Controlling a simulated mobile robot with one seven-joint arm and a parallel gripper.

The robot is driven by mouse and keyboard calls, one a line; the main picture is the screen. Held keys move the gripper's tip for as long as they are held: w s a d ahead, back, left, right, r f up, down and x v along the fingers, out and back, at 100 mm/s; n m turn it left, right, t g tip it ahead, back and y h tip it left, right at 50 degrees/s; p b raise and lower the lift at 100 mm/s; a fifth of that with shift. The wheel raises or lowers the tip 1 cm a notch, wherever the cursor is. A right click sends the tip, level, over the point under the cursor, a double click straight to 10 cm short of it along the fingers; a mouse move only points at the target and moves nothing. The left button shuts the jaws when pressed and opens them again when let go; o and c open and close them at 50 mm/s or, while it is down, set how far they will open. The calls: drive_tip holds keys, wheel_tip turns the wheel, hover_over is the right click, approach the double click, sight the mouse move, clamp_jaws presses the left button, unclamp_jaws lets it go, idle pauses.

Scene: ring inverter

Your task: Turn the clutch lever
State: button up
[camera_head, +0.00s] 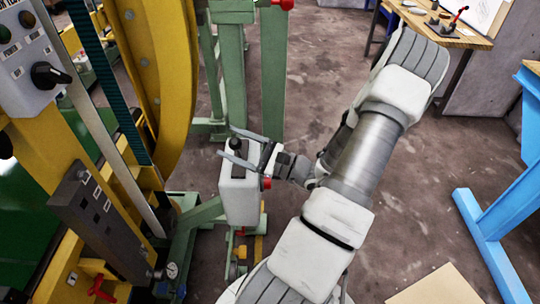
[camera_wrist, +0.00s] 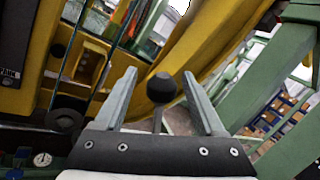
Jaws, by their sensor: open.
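The clutch lever (camera_head: 236,144) is a short lever with a round black knob on top of a pale grey box (camera_head: 239,196) beside the yellow machine. My gripper (camera_head: 226,141) is open at the top of that box, with one finger on each side of the lever. In the wrist view the black knob (camera_wrist: 161,88) stands between the two open fingers of my gripper (camera_wrist: 160,78), on a thin stem. The jaws are apart from the knob on both sides. The lower stem is hidden by the gripper's body.
The yellow ring machine (camera_head: 165,75) stands at the left, with a control box (camera_head: 30,55) bearing a black rotary knob. Green posts (camera_head: 232,65) rise behind the lever box. A blue frame (camera_head: 505,215) and a wooden bench (camera_head: 440,28) stand at the right. Floor is clear between.

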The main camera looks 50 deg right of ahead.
drive_tip(key=p+v, duration=0.1)
drive_tip(key=v, duration=1.4)
drive_tip(key=shift+w+a, duration=0.1)
drive_tip(key=shift+a, duration=0.05)
